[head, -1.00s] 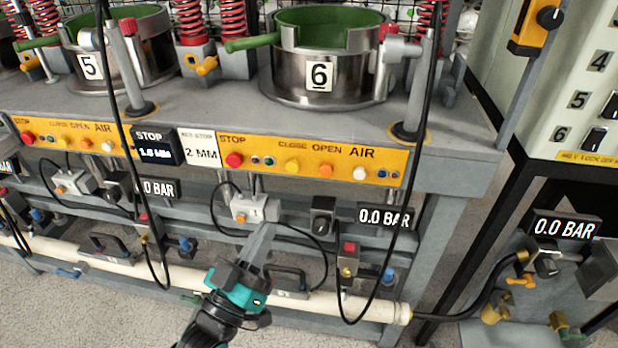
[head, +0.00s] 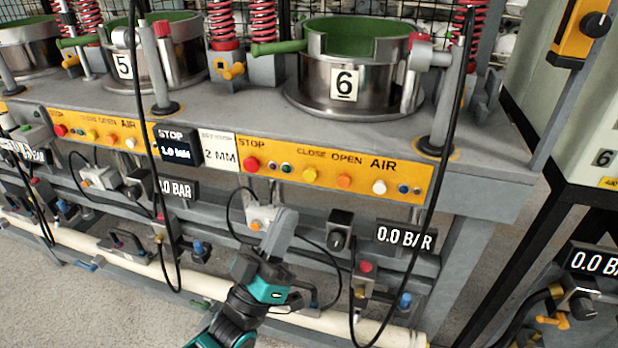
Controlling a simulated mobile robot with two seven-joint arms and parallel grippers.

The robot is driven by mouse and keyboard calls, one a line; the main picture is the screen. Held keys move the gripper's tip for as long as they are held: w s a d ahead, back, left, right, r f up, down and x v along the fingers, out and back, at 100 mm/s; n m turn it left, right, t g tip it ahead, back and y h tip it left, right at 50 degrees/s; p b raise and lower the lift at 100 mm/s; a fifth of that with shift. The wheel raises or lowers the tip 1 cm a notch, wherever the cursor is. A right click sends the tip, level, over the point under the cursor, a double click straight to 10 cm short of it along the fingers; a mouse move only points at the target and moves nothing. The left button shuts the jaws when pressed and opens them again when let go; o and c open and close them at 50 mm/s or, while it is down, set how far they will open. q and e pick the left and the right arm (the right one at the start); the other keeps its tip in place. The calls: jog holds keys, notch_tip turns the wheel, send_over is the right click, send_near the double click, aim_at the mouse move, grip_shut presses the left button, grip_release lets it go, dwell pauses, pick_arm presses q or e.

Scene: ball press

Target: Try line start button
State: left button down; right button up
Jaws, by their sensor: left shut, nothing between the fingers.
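A small light-grey box (head: 262,214) with an orange button (head: 255,226) is mounted on the rail below the station 6 panel. I cannot read a label that marks it as the line start button. My left gripper (head: 284,216), grey-fingered with a teal body, is shut and empty. Its fingers reach up in front of the box's right side and hide part of it. The orange button shows just left of the fingers; I cannot tell whether they touch the box. My right gripper is not in view.
The yellow panel (head: 405,176) holds red, yellow, orange and white buttons. A pressure display (head: 404,236) reads 0.0 BAR. Black cables (head: 446,150) hang in front of the bench. A cream pipe (head: 330,325) runs low along it. A similar box (head: 98,177) sits to the left.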

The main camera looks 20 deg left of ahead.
aim_at(310, 175)
pick_arm(q)
jog(key=w+b, duration=0.3)
jog(key=w, duration=0.4)
jog(key=shift+w+d, duration=0.15)
jog(key=shift+w, duration=0.25)
dwell(1.4)
jog(key=shift+w+b, duration=0.2)
jog(key=shift+b, duration=0.15)
jog(key=shift+w, duration=0.25)
